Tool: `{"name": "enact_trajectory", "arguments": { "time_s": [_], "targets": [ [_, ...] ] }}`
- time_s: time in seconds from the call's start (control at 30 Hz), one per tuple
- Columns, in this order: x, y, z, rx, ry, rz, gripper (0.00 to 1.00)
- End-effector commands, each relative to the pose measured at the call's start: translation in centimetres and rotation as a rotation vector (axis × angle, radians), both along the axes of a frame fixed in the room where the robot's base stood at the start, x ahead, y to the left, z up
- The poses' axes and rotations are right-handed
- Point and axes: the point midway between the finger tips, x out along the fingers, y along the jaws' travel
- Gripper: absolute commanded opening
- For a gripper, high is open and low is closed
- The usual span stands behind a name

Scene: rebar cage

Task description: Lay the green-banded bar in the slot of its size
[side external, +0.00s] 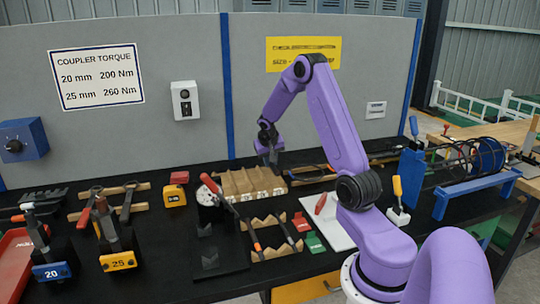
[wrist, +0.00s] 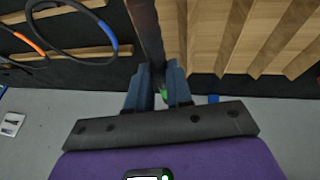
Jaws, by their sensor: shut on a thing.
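My gripper (wrist: 164,98) is shut on a dark bar (wrist: 148,30), and a bit of green band (wrist: 163,93) shows between its blue fingers. In the wrist view the bar runs away from the fingers toward the top edge, beside the slotted wooden block (wrist: 236,40). In the side external view my gripper (side external: 270,158) is above the back right of this wooden block (side external: 236,184), which has several parallel grooves and small labels on its front. The labels are too small to read. The bar itself is hard to make out there, and I cannot tell its height above the block.
Wooden notched supports (side external: 277,247) stand in front of the block. A tool with a red handle (side external: 211,184) leans left of the block. A grey panel (side external: 190,110) closes the back.

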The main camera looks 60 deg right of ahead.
Motion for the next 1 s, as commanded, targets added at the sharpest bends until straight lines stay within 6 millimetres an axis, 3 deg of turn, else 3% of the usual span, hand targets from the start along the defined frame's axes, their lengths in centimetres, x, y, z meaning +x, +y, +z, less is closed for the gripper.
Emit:
{"name": "enact_trajectory", "arguments": {
  "time_s": [0.4, 0.93, 0.97, 1.0],
  "targets": [
    [0.1, 0.0, -3.1, 0.0, -0.001, 0.001, 0.0],
    [0.1, 0.0, -3.9, 0.0, -0.003, 0.001, 0.0],
    [0.1, 0.0, -3.9, 0.0, -0.003, 0.001, 0.3],
    [0.1, 0.0, -3.9, 0.001, -0.002, 0.001, 0.43]
  ]
}}
